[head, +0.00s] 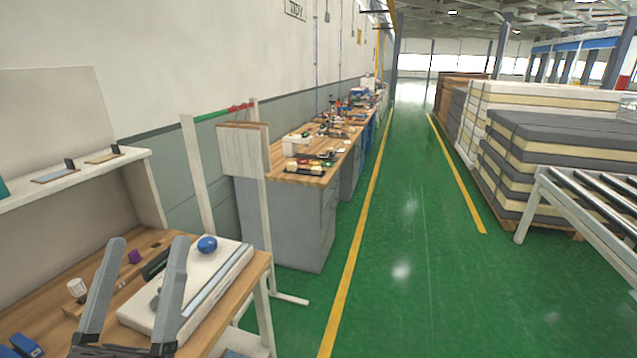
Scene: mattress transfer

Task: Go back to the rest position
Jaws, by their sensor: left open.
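My left gripper (146,243) shows at the lower left of the head view. Its two grey fingers point up and stand wide apart, with nothing between them but the view of the bench behind. In the picture it overlaps the wooden workbench (255,272) and the near side of a white flat device (215,262) with a blue knob (207,244). I cannot tell how far above the bench it is. My right gripper is not in this view.
A white shelf (75,178) stands over the bench. A roller conveyor (575,203) is at the right, before stacked mattresses (560,140) on pallets. More workbenches (290,205) line the left wall. The green aisle floor (410,250) between yellow lines is clear.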

